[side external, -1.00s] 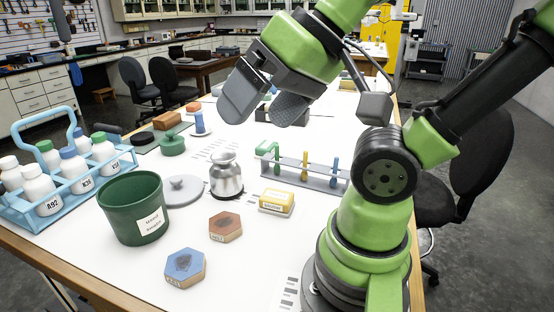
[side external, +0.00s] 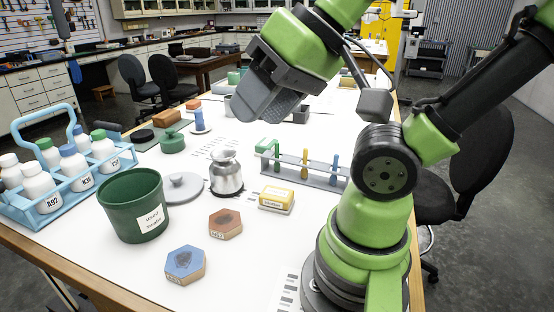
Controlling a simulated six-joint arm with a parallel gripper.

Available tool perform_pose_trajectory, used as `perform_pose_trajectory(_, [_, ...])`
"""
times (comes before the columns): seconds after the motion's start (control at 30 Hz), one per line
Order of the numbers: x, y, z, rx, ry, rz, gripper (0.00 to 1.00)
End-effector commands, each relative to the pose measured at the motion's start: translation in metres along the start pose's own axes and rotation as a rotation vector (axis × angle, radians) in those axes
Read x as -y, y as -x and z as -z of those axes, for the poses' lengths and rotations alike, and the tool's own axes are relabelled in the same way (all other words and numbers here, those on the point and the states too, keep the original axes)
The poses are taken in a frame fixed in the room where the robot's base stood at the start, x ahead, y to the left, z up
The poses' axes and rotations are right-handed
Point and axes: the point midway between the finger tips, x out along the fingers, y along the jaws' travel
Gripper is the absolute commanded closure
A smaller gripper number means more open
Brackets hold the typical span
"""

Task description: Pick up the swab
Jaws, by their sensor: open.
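My gripper (side external: 260,112) hangs in the air over the far middle of the white table. Its dark grey fingers point down and to the left, and one partly overlaps the other from this side. It is open, and I see nothing held between the fingers. I cannot pick out a swab with certainty in this view. It may be too small to tell or hidden behind my gripper, which covers part of the far table.
A test-tube rack (side external: 316,173), metal jar (side external: 226,173), yellow box (side external: 276,199), green bin (side external: 134,205), grey lid (side external: 183,188), brown hexagon (side external: 225,224) and blue hexagon (side external: 185,264) stand on the table. A blue bottle carrier (side external: 60,206) is at left.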

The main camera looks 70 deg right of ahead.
Motion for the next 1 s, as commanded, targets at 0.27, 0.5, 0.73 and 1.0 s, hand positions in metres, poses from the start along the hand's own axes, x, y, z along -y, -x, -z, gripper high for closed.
perform_pose_trajectory(0.27, [-0.003,-0.003,0.026,0.016,-0.142,-0.058,0.56])
perform_pose_trajectory(0.5, [-0.042,-0.027,0.112,0.037,-0.652,-0.255,0.56])
perform_pose_trajectory(0.73, [-0.132,-0.065,0.175,0.011,-1.192,-0.452,0.56])
perform_pose_trajectory(1.0, [-0.273,-0.108,0.182,-0.069,-1.806,-0.671,0.56])
